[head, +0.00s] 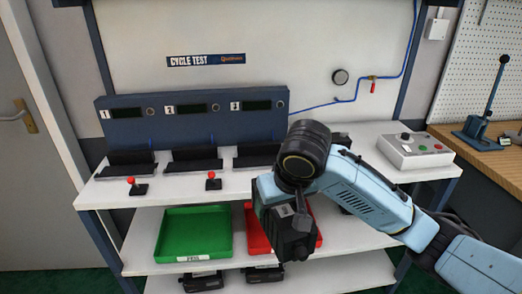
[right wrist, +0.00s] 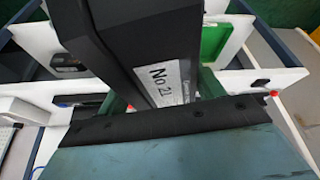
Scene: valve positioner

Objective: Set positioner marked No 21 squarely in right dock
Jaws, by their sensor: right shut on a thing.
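My right gripper (right wrist: 164,92) is shut on a black positioner (right wrist: 130,45). Its white label reads "No 21" in the right wrist view. In the head view the held positioner (head: 293,238) hangs in front of the bench's right half, over the red tray, tilted in the picture. The right dock (head: 255,154), a black cradle under the display marked 3, stands at the back of the bench. It looks empty where it shows; my arm covers its right side. The positioner is apart from it. My left gripper is not in view.
Docks 1 (head: 130,163) and 2 (head: 194,160) look empty, with red buttons (head: 213,181) before them. Below are a green tray (head: 193,232), a red tray (head: 256,232) and dark units (head: 203,282). A control box (head: 415,150) stands at the bench's right end.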

